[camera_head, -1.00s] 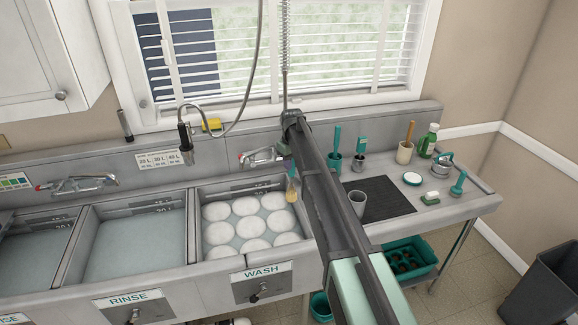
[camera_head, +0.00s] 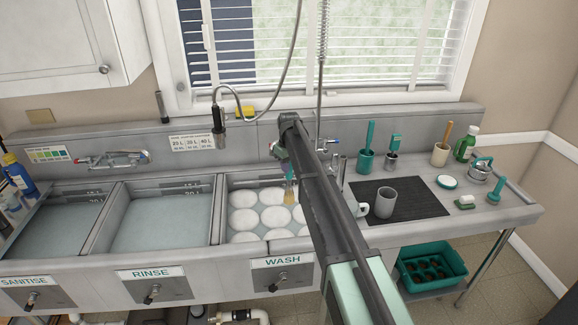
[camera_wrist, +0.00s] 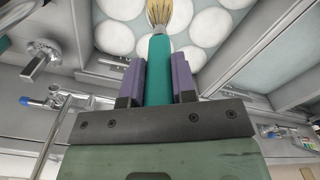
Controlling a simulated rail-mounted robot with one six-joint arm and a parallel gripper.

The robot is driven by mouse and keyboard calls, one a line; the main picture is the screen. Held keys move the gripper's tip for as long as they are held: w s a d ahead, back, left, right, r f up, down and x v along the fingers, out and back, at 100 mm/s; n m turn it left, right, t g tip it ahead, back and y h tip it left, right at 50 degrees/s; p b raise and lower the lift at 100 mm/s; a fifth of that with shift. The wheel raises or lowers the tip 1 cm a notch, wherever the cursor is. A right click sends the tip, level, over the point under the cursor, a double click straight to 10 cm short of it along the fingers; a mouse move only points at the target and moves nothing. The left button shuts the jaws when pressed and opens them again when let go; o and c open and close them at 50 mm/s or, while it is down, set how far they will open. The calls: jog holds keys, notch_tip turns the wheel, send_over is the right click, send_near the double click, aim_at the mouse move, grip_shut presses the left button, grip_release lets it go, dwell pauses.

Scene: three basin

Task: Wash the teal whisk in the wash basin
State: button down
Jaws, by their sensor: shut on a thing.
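In the head view the whisk (camera_head: 289,194) hangs wires down above the right part of the wash basin (camera_head: 243,184). My arm partly hides the gripper and the basin's right side. The basin holds bluish water with several white round patches. I cannot tell whether the wires touch the water.
The rinse basin (camera_head: 215,212) is left of the wash basin, with the sanitise basin beyond. A hose tap (camera_head: 219,125) hangs behind.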

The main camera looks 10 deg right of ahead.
aim_at(289, 203)
notch_tip(289, 203, down, 18)
jog(key=b, duration=1.7)
jog(key=shift+f, duration=0.25)
jog(key=shift+r, duration=0.1)
jog(key=shift+a, duration=0.1)
jog(key=a, duration=0.6)
jog(key=d, duration=1.2)
jog(key=shift+s, duration=0.1)
